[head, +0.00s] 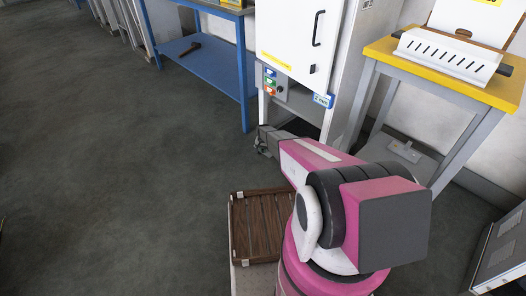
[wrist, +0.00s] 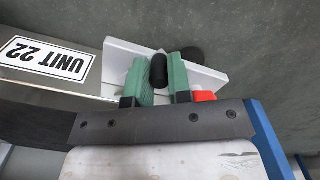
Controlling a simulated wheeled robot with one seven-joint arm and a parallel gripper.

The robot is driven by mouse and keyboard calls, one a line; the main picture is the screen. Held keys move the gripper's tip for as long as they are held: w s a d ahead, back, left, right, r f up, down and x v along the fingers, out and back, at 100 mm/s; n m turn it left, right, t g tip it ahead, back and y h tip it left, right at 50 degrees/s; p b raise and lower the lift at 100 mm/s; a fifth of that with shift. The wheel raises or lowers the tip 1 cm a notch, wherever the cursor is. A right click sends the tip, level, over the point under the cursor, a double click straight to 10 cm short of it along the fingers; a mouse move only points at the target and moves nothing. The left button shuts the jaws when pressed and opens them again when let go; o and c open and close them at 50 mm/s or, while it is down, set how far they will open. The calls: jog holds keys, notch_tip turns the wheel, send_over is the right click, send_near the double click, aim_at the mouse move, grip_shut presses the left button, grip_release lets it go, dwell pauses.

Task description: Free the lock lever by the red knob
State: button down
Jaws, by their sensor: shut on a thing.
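In the wrist view my gripper (wrist: 160,85) has its two green finger pads closed on both sides of a dark, rounded upright piece (wrist: 158,70), which looks like the lock lever's grip. A red part (wrist: 204,96), likely the red knob, shows just right of the right finger. It is partly hidden behind my gripper's dark edge. A second dark round piece (wrist: 192,55) stands behind the right finger. A pale plate (wrist: 120,57) lies behind the fingers. In the head view my gripper (head: 264,141) is low in front of the white cabinet; the lever is not visible there.
A brown slatted crate (head: 259,224) is beside my arm. A UNIT 22 label (wrist: 45,60) shows. Floor at left is clear.

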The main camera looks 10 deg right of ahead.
jog(key=shift+w, duration=0.1)
jog(key=c, duration=1.1)
grip_release()
jog(key=shift+o, duration=0.2)
notch_tip(320, 180, up, 11)
jog(key=s+d+r+n, duration=0.1)
jog(key=s+r+n, duration=0.1)
jog(key=s+r, duration=1.6)
jog(key=s+d+r+n, duration=0.2)
jog(key=s+r, duration=1.6)
jog(key=s, duration=0.5)
jog(key=shift+s+d+r, duration=0.2)
jog(key=shift+s+r, duration=0.1)
jog(key=shift+s, duration=0.05)
